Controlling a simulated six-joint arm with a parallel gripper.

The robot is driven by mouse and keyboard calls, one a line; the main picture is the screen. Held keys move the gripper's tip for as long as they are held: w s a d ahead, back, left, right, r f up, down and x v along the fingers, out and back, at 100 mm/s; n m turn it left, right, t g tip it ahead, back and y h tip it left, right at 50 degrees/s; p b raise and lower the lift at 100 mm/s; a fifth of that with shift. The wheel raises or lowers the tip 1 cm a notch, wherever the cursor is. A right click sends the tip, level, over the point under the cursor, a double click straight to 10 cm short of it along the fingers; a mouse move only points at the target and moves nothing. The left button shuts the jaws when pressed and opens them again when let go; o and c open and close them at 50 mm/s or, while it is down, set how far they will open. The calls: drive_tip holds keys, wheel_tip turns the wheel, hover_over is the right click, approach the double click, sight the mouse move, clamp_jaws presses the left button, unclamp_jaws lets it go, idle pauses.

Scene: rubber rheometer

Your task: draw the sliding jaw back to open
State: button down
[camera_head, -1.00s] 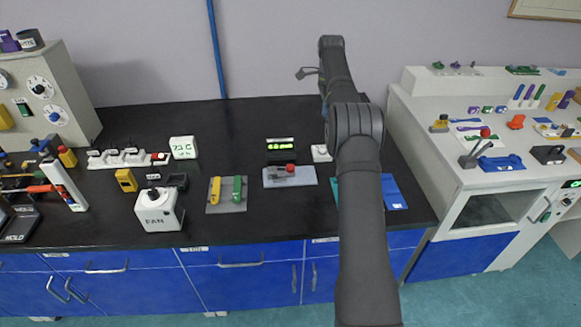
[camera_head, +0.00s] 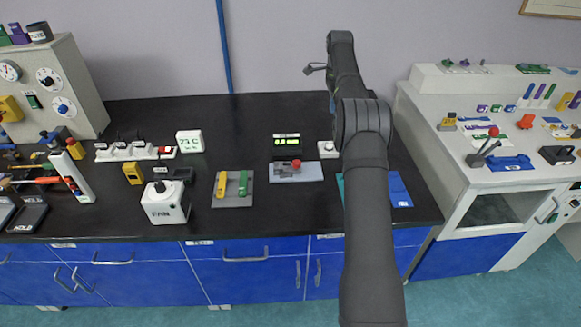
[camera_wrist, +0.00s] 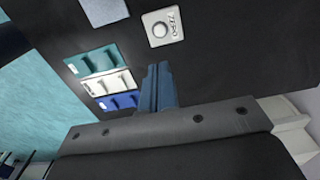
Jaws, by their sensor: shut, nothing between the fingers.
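A grey plate (camera_head: 312,173) lies on the black bench, carrying a small block with a red knob (camera_head: 296,163) and a green-lit display (camera_head: 287,140) behind it. This looks like the device with the sliding jaw; the jaw's opening is too small to make out. In the wrist view, a corner of a pale grey plate (camera_wrist: 104,10) shows at the top, and the red knob is out of view. My gripper (camera_wrist: 158,70) is shut and empty, its blue-grey fingers together, apart from the plate. In the head view its fingertips cannot be made out.
A white ZERO button box (camera_wrist: 164,27) stands near my fingers; it also shows in the head view (camera_head: 326,149). A teal, white and blue tray (camera_wrist: 86,66) lies left of the fingers. Yellow and green blocks (camera_head: 243,184) and a FAN box (camera_head: 165,205) stand left of the plate.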

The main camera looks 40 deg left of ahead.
drive_tip(key=c, duration=1.7)
unclamp_jaws()
drive_tip(key=shift+s+a, duration=0.1)
drive_tip(key=shift+s, duration=0.05)
drive_tip(key=o, duration=0.6)
drive_tip(key=s+a+r+n, duration=0.1)
drive_tip(key=s, duration=0.4)
drive_tip(key=shift+s+a+r, duration=0.35)
drive_tip(key=shift+s+r, duration=0.05)
drive_tip(key=r+n, duration=0.1)
drive_tip(key=n, duration=0.1)
hover_over(297, 162)
wheel_tip(297, 162, down, 17)
drive_tip(key=shift+a+f, duration=0.1)
clamp_jaws()
